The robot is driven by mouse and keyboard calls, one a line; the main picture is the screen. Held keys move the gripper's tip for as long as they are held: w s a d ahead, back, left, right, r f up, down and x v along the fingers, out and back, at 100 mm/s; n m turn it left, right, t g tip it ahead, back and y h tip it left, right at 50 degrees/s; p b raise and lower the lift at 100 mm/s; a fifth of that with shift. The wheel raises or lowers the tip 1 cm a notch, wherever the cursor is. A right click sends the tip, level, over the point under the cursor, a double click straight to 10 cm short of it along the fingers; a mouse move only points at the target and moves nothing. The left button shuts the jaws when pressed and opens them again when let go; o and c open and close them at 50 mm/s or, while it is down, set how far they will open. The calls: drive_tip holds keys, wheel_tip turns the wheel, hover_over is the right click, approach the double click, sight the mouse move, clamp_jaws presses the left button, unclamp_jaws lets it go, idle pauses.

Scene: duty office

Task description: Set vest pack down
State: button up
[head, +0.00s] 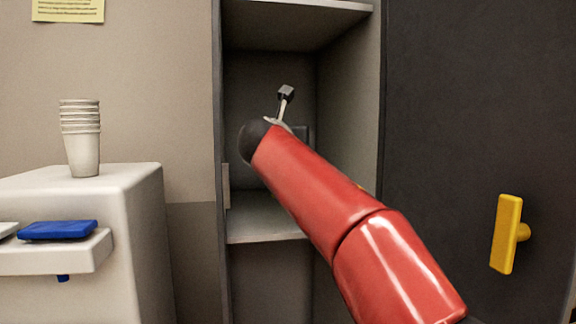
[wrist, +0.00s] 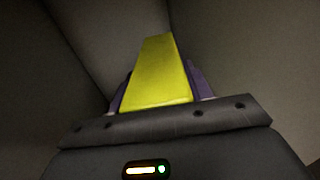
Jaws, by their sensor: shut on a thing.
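The vest pack (wrist: 160,75) is a bright yellow, flat-faced block in the wrist view, narrowing away from me. My gripper (wrist: 161,88) is shut on it, with a purple finger showing at each side. In the head view my red arm reaches into an open grey cabinet (head: 346,130), above its lower shelf (head: 262,224). There the arm's end hides the gripper and the pack. I cannot tell whether the pack touches the shelf.
The upper shelf (head: 300,6) and the cabinet's side walls enclose the arm's end. A dark door with a yellow handle (head: 507,234) is at right. At left a white water dispenser (head: 135,190) carries stacked cups (head: 82,140), with a blue piece (head: 58,230) at its front.

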wheel_tip(320, 180, down, 6)
drive_tip(key=b, duration=0.2)
drive_tip(key=shift+r+b, duration=0.25)
drive_tip(key=shift+b, duration=0.1)
drive_tip(key=shift+r, duration=0.1)
drive_tip(key=o, duration=1.5)
drive_tip(key=shift+o, duration=0.2)
drive_tip(key=s+a+b, duration=0.1)
drive_tip(key=s+a, duration=0.1)
drive_tip(key=s, duration=0.9)
drive_tip(key=shift+s+a, duration=0.15)
drive_tip(key=shift+s, duration=0.25)
